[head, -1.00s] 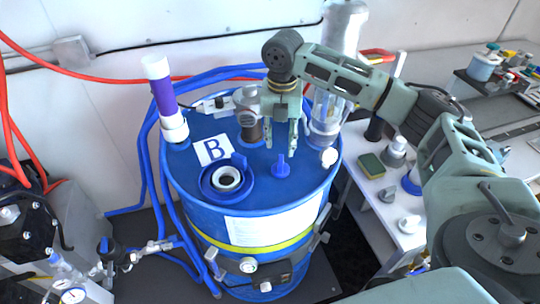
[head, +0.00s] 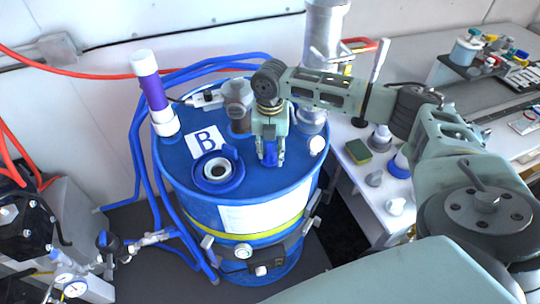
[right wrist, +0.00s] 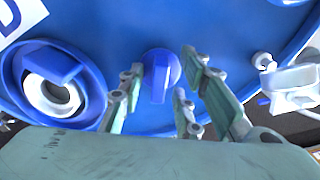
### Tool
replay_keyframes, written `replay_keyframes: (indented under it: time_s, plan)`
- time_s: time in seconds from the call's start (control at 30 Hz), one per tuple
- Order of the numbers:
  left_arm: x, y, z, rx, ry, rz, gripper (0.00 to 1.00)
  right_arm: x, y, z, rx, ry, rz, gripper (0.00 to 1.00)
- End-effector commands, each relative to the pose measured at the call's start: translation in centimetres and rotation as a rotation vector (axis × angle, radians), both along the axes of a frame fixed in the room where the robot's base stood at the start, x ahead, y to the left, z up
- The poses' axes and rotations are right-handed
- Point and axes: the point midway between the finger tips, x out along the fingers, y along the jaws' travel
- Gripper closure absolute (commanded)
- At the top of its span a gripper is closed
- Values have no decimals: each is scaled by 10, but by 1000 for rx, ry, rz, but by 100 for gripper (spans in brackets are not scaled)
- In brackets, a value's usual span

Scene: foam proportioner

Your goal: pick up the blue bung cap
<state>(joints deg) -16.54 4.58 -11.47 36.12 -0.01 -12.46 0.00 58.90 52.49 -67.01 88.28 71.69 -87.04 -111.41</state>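The blue bung cap (head: 270,157) with its upright grip tab sits on top of the blue drum (head: 178,178), right of the open bung. My right gripper (head: 271,160) points down at the cap with a finger on either side, partly hiding it. In the right wrist view, the cap (right wrist: 159,82) lies between the fingers of my right gripper (right wrist: 164,68). They are open, with gaps beside the tab. Whether they touch the cap's base cannot be told. My left gripper is not in view.
A blue ring with a white bung opening (head: 218,170) is left of the cap. A white and purple tube (head: 150,82) stands at the drum's left rim. A clear cylinder (head: 325,45) rises behind. A white bench (head: 360,190) with a sponge (head: 357,151) is to the right.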

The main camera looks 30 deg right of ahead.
Motion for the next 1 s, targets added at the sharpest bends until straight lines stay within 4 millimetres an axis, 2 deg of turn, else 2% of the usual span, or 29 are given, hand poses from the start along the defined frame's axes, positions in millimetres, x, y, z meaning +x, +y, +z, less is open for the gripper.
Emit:
replay_keyframes:
  time_s: [0.07, 0.3, 0.77, 0.87, 1.0]
  plan:
    - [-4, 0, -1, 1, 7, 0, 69, 0, 0, 0, 1, -1, 0, 79]
    - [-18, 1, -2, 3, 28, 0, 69, 0, 0, 0, 1, -1, 0, 100]
    - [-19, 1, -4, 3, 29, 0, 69, 1, 0, 5, 1, -3, 0, 100]
    - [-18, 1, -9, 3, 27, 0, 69, 2, 1, 18, 2, -5, 1, 100]
    - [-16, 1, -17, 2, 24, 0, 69, 2, 1, 46, 2, -6, 1, 100]
